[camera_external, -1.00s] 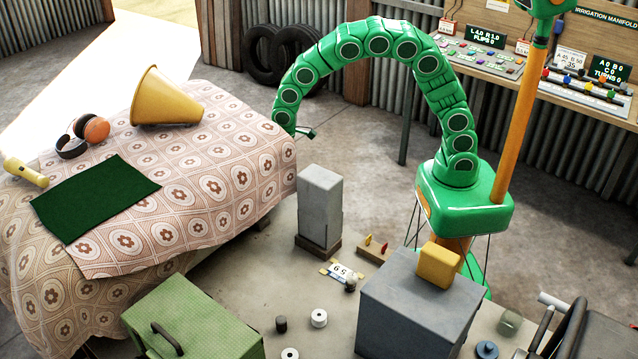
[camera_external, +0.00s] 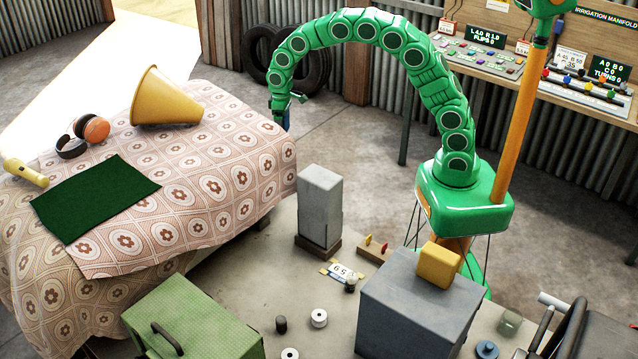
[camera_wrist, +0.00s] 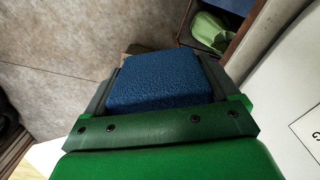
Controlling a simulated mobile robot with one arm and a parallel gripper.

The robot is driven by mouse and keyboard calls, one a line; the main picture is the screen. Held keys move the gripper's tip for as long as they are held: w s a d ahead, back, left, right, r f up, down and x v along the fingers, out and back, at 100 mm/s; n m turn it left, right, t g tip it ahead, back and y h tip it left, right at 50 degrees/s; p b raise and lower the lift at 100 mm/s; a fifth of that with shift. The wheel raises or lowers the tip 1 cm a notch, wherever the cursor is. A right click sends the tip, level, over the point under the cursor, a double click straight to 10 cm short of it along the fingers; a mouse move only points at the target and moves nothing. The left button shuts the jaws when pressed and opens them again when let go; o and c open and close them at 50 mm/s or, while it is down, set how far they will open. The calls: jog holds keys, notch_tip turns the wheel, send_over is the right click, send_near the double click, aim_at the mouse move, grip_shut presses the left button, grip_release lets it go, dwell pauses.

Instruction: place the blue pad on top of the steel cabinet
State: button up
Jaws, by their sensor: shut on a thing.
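The blue pad (camera_wrist: 160,82) sits between the jaws of my gripper (camera_wrist: 155,88) in the wrist view. My gripper is shut on it. In the external view my gripper (camera_external: 283,112) hangs at the arm's far end, just past the right back edge of the cloth-covered table; a small blue patch of the pad (camera_external: 286,121) shows there. A large grey box (camera_external: 410,320), which may be the steel cabinet, stands low in the middle with a yellow block (camera_external: 438,265) on top. It is well away from my gripper. A pale panel (camera_wrist: 295,105) with a label fills the wrist view's right side; I cannot tell what it is.
The patterned cloth table (camera_external: 215,215) holds a yellow cone (camera_external: 165,97), headphones (camera_external: 70,147) and a dark green mat (camera_external: 95,197). A tall grey block (camera_external: 320,205) stands near its right edge. Tyres (camera_external: 300,60) lean at the back wall.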

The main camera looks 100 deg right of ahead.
jog(key=s+d+r+m, duration=0.1)
jog(key=s+d+r, duration=0.1)
jog(key=d, duration=0.5)
jog(key=s+d+r+m, duration=0.2)
jog(key=s+d+r, duration=0.1)
jog(key=d, duration=0.4)
jog(key=s+d+r+m, duration=0.1)
jog(key=s+d+r, duration=0.2)
jog(key=s+d, duration=0.2)
jog(key=shift+d, duration=1)
